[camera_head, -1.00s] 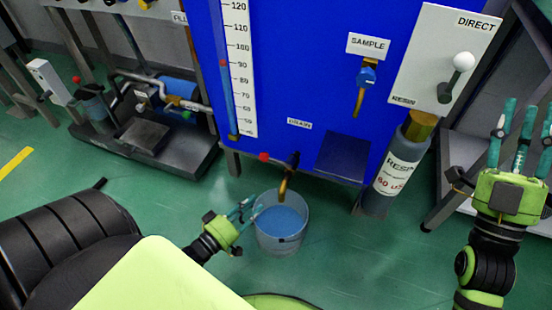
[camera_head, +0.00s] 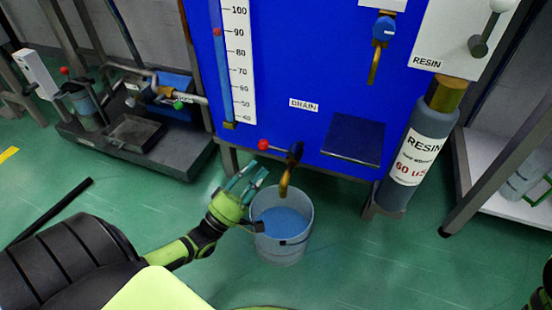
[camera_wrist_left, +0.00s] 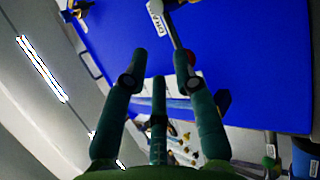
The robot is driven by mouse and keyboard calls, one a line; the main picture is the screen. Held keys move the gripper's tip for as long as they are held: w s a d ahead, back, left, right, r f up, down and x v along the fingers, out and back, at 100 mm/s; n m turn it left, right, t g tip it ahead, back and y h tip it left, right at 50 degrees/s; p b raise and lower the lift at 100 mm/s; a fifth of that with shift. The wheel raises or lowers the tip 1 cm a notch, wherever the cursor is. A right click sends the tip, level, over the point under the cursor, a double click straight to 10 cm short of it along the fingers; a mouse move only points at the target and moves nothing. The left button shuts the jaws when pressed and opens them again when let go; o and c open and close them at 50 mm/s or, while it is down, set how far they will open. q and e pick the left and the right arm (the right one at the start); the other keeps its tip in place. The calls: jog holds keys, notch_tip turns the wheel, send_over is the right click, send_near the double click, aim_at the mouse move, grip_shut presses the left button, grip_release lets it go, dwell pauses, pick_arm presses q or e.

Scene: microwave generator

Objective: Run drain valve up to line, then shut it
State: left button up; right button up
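The drain valve (camera_head: 294,152) is under the DRAIN label on the blue tank. Its lever ends in a red knob (camera_head: 263,145) and points left. The brass spout (camera_head: 285,183) hangs over a grey bucket (camera_head: 283,246) with blue liquid inside; a small dark mark shows on its outer wall. I cannot tell whether liquid is running. My left gripper (camera_head: 248,176) is open and empty, just below and left of the knob. In the left wrist view the red knob (camera_wrist_left: 190,57) shows beyond the spread fingers, partly behind one fingertip. My right gripper is out of view.
A scale strip (camera_head: 240,65) is on the tank's front. A sample tap (camera_head: 380,45) and a grey RESIN cylinder (camera_head: 416,150) are to the right. A low dark stand with pipework (camera_head: 140,145) is at left. Floor around the bucket is clear.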

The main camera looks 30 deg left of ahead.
aim_at(279, 150)
pick_arm(q)
jog(key=shift+w+f+b+x, duration=0.1)
jog(key=shift+f+b+x, duration=0.15)
jog(key=shift+x, duration=0.95)
jog(key=shift+w+f+b+x, duration=0.15)
jog(key=shift+b+x, duration=0.25)
jog(key=shift+x, duration=0.8)
jog(key=shift+w+f+b+x, duration=0.15)
jog(key=shift+b+x, duration=0.15)
jog(key=shift+x, duration=0.9)
grip_shut()
